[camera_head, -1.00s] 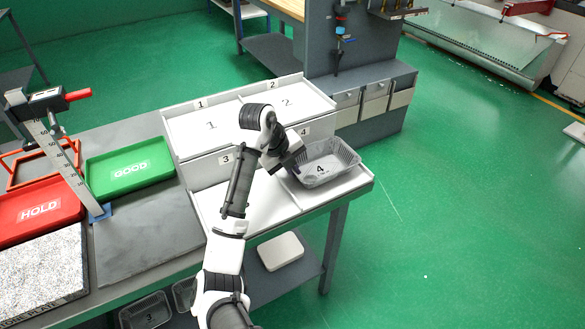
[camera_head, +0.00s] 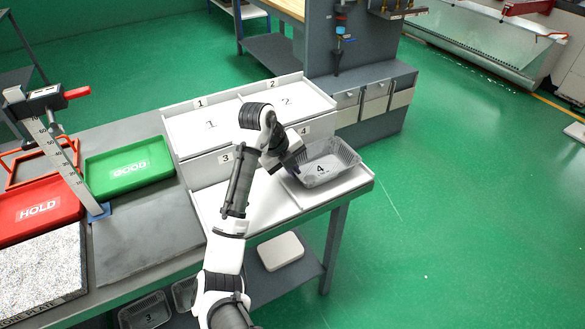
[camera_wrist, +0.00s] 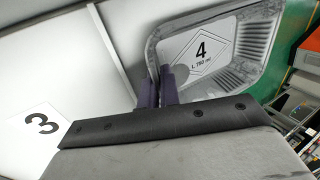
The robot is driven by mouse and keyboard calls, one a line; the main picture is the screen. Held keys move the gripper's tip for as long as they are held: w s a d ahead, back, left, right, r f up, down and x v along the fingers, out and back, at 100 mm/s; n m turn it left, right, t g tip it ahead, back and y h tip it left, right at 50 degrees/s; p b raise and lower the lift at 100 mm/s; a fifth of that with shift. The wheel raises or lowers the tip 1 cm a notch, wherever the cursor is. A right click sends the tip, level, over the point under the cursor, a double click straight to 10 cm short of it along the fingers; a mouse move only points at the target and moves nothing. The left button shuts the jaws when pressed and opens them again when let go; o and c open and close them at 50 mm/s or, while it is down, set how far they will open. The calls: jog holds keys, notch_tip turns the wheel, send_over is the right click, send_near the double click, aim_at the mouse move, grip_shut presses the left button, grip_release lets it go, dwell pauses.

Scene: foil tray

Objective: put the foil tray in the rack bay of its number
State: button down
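The foil tray (camera_head: 345,163), marked 4, is a grey ribbed tray. It is at the lower right bay (camera_head: 338,194) of the white rack, whose bay label reads 4 (camera_head: 304,131). It looks roughly level; I cannot tell whether its base touches the bay floor. My gripper (camera_head: 291,170) is at its left side. In the wrist view my gripper (camera_wrist: 159,88) has its two dark fingers close together, one on each side of the tray's near left wall. The foil tray (camera_wrist: 228,38) shows its 4 label inside.
The rack's lower left bay 3 (camera_head: 213,203) and upper bays 1 (camera_head: 190,134) and 2 (camera_head: 305,104) look empty. A green GOOD tray (camera_head: 110,186) and red HOLD tray (camera_head: 65,199) stand left. Other foil trays, one marked 3 (camera_head: 150,305), sit below the bench.

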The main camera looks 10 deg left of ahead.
jog(key=shift+f, duration=0.1)
jog(key=c, duration=1.6)
grip_release()
jog(key=shift+o, duration=0.2)
jog(key=b+v, duration=0.1)
jog(key=v, duration=1.3)
jog(key=shift+b, duration=0.4)
jog(key=shift+d, duration=0.1)
